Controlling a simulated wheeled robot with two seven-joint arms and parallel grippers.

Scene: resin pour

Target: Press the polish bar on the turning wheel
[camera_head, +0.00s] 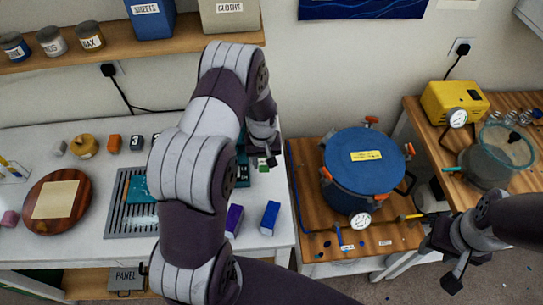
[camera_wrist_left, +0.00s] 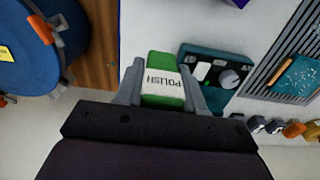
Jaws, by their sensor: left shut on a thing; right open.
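The polish bar (camera_wrist_left: 161,78), green with a white POLISH label, is between the fingers of my left gripper (camera_wrist_left: 163,88), which is shut on it. In the head view a small green part of the bar (camera_head: 263,167) shows below my left gripper (camera_head: 266,156), above the white bench. A teal machine (camera_wrist_left: 212,55) with a grey round part (camera_wrist_left: 229,79) stands just right of the bar in the left wrist view; I cannot tell whether that part is the wheel or turns. My left arm hides most of it in the head view. My right gripper (camera_head: 441,266) is open and empty.
A blue pressure pot (camera_head: 362,185) stands on the wooden bench to the right, by a yellow pump (camera_head: 453,101) and a glass chamber (camera_head: 488,160). A purple block (camera_head: 234,219) and blue block (camera_head: 270,217) lie near the white bench's front. A grey grate (camera_head: 122,221) lies left.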

